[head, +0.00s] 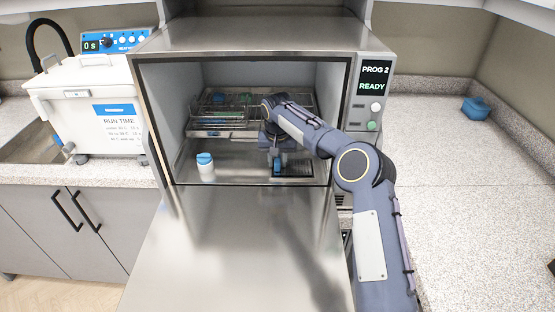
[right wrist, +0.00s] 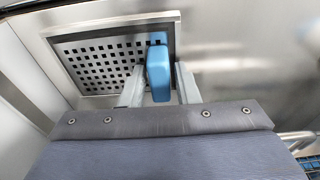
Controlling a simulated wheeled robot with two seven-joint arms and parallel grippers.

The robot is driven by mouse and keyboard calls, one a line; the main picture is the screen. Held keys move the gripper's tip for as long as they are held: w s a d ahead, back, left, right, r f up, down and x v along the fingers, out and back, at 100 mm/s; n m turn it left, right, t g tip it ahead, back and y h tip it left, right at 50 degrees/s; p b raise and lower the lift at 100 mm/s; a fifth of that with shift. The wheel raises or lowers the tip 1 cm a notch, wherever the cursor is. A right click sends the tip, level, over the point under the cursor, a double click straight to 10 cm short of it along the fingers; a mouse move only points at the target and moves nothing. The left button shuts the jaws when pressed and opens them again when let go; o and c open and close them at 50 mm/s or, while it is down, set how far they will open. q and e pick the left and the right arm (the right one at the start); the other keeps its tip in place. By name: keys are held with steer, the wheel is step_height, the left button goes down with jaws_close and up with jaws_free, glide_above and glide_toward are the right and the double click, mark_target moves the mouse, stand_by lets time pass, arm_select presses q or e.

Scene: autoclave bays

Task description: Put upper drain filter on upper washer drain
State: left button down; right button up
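The washer chamber is open in the head view. The upper drain (head: 296,170) is a dark rectangle in its floor, at the right. In the right wrist view a perforated plate with square holes (right wrist: 95,62) lies in a pale frame there. The upper drain filter's blue handle (right wrist: 158,70) stands at the plate's right part; in the head view it shows (head: 277,168) at the drain's left end. Whether the filter sits flush is hard to tell. My left gripper is out of view.
A wire rack (head: 225,110) fills the chamber's back, above the floor. A white cup with a blue lid (head: 205,167) stands on the floor left of my gripper. The open door (head: 235,235) spreads in front. A blue object (head: 476,108) lies on the right counter.

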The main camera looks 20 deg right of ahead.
steer(key=shift+o, duration=1)
steer(key=r, duration=0.5)
steer(key=s+r, duration=0.1)
steer(key=r, duration=0.1)
steer(key=shift+a+r, duration=0.15)
steer(key=shift+r, duration=0.25)
